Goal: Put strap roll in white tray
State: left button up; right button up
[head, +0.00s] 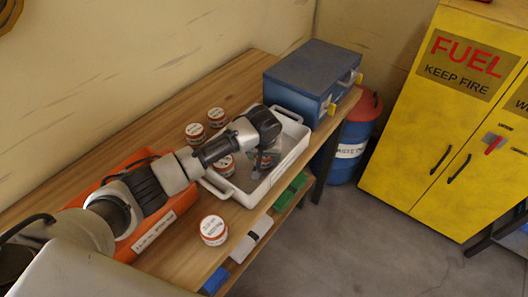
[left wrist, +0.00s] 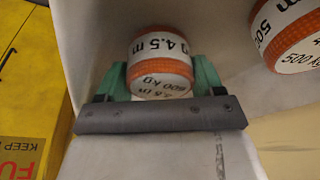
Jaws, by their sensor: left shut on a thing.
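My left gripper (head: 264,163) reaches into the white tray (head: 250,199) on the bench, its fingers low inside the walls. It is shut on a white strap roll with orange edges, which shows between the green fingers in the left wrist view (left wrist: 160,62). In the head view the gripper hides much of that roll. The tray's pale surface lies around it in the wrist view; whether the roll touches the floor I cannot tell. Another roll (head: 224,166) is close to the tray's left end, partly behind my arm. My right gripper is out of view.
Two rolls stand behind my arm, one farther back (head: 216,117) and one nearer (head: 195,134). Another roll (head: 213,230) stands near the bench's front edge. An orange bin (head: 126,249) is left of the tray, and a blue case (head: 303,84) is right of it.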

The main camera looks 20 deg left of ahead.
pick_arm(q)
jog(key=o, duration=1)
jog(key=v, duration=1.2)
jog(key=shift+r+b, duration=0.1)
jog(key=shift+b, duration=0.3)
